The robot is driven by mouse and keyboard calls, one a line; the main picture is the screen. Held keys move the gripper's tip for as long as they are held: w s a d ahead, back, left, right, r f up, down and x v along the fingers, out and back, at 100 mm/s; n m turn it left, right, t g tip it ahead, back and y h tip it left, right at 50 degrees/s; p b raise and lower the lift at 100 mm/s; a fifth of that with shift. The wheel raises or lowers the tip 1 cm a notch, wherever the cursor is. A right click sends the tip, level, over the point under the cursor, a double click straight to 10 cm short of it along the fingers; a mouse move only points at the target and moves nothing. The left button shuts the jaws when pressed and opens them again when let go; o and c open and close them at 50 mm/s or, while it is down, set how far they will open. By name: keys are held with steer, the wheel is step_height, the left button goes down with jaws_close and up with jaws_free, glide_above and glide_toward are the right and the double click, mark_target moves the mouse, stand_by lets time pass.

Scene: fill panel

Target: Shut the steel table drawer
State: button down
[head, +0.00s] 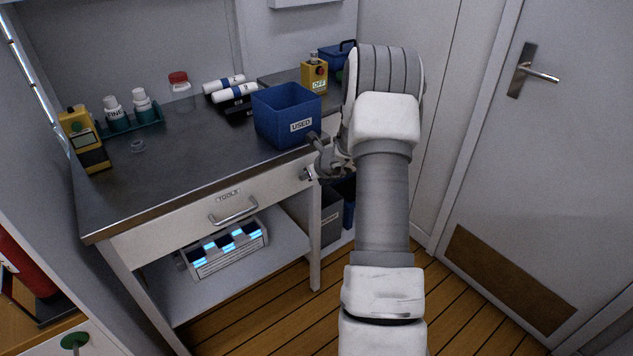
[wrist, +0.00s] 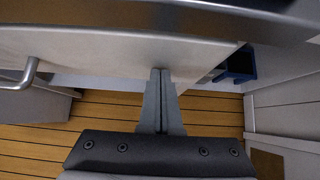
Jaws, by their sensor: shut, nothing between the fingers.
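The steel table (head: 195,165) has a white drawer front (head: 165,225) under its top, with a "TOOLS" label and a bar handle (head: 233,212). The drawer front looks nearly flush with the table edge; I cannot tell if a small gap remains. My gripper (head: 309,174) is at the drawer front's right end, to the right of the handle. In the wrist view its closed fingertips (wrist: 160,72) point at the pale drawer front (wrist: 110,52), touching or very near it. The handle shows at the left of that view (wrist: 28,75). The gripper holds nothing.
A blue "USED" bin (head: 287,115) stands on the table close to my gripper. A lit unit (head: 225,250) sits on the shelf below. A door (head: 540,150) is at right.

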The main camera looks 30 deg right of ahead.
steer(key=shift+w, duration=0.8)
steer(key=shift+w+r, duration=0.15)
steer(key=shift+w, duration=0.1)
